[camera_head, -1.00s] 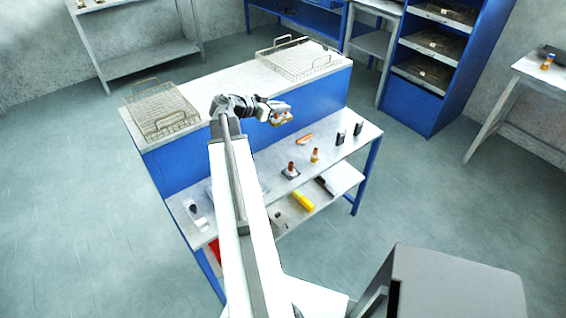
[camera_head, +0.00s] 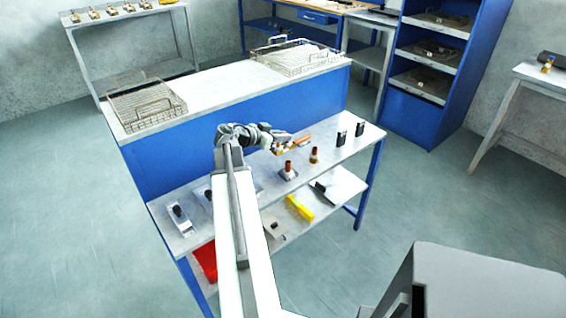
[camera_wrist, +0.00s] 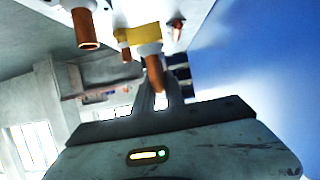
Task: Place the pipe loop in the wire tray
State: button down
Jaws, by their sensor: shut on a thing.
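My gripper (camera_head: 286,140) is in front of the blue panel, over the bench's lower shelf. It is shut on a small copper-and-yellow piece (camera_head: 278,151), which I take to be the pipe loop. In the wrist view, a copper tube (camera_wrist: 154,74) with a yellow part sits at the fingers; its full shape is hidden. One wire tray (camera_head: 147,118) stands on the left end of the white counter. A second wire tray (camera_head: 300,68) stands at the right end. Both trays look empty. My gripper is apart from both, nearer to me and below the counter top.
The shelf below holds an orange-handled item beside my gripper, two copper-topped fittings (camera_head: 314,155) and dark upright pieces (camera_head: 341,138). A yellow tool (camera_head: 299,208) and a red bin (camera_head: 206,262) lie lower. The counter (camera_head: 215,88) is bare between the trays.

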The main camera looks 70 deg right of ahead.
aim_at(279, 150)
jog(key=shift+f+b, duration=2.5)
jog(key=shift+f, duration=0.8)
jog(key=c, duration=1.4)
grip_release()
jog(key=shift+r, duration=0.1)
jog(key=shift+r+p, duration=0.15)
jog(key=shift+p, duration=0.15)
jog(key=p+v, duration=0.4)
jog(key=v, duration=0.8)
jog(key=shift+p, duration=0.35)
